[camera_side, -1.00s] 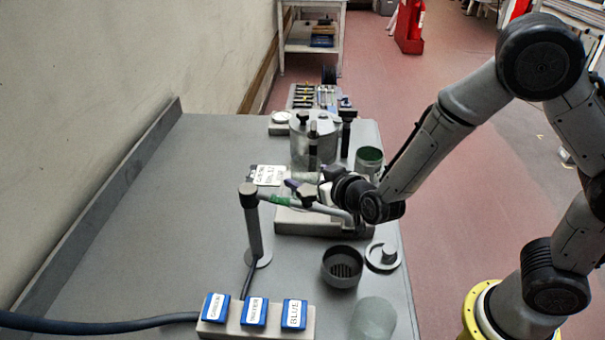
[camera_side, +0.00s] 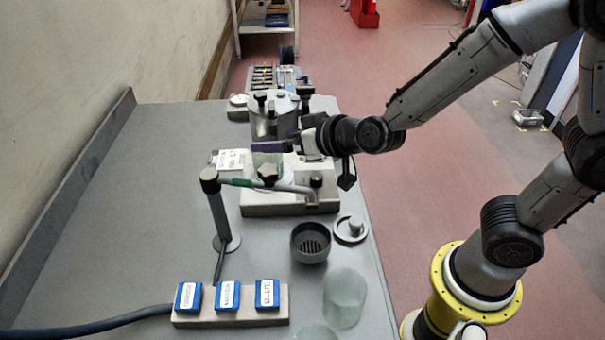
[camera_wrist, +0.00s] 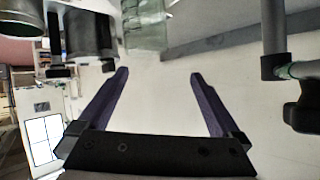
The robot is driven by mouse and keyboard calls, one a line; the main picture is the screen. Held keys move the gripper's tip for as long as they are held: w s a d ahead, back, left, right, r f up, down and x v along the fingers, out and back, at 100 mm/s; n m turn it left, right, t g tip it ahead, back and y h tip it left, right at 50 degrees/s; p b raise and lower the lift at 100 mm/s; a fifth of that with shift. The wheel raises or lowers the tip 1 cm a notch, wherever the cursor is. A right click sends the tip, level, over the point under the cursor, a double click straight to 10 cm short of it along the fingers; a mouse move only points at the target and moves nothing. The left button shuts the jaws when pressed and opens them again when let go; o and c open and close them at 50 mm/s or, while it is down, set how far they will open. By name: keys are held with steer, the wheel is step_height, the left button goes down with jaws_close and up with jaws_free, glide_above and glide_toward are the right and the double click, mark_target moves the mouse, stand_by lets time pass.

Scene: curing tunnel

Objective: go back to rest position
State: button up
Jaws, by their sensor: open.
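My gripper (camera_side: 275,144) has purple fingers and is raised over the back half of the grey bench (camera_side: 140,215), level or nearly so. It is beside the metal pot (camera_side: 284,103) and above the pale apparatus base (camera_side: 270,205). In the wrist view my gripper (camera_wrist: 158,75) has its two fingers well apart, with nothing between them but pale background. A clear glass vessel (camera_wrist: 143,28) shows beyond the fingertips at the top of that view. In the side view my fingers partly cover what stands behind them.
A bent pipe with a green band (camera_side: 240,182) and a dark knob (camera_side: 267,172) stands close below my gripper. A slotted grey cup (camera_side: 311,255), a lid (camera_side: 350,230), a glass jar (camera_side: 345,298) and a blue-labelled block (camera_side: 228,315) are in front. The bench's left side is clear.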

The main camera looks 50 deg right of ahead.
steer(key=s+d+r+g, duration=0.1)
steer(key=s+d+g, duration=0.1)
steer(key=s, duration=0.6)
steer(key=s+d+r+n+g, duration=0.1)
steer(key=s+d, duration=0.3)
steer(key=s, duration=0.4)
steer(key=s+d+r+g, duration=0.2)
steer(key=s+d+g, duration=0.1)
steer(key=s, duration=0.6)
steer(key=shift+d+r+n+g, duration=0.2)
steer(key=shift+r+n+g, duration=0.05)
steer(key=shift+n+g, duration=0.15)
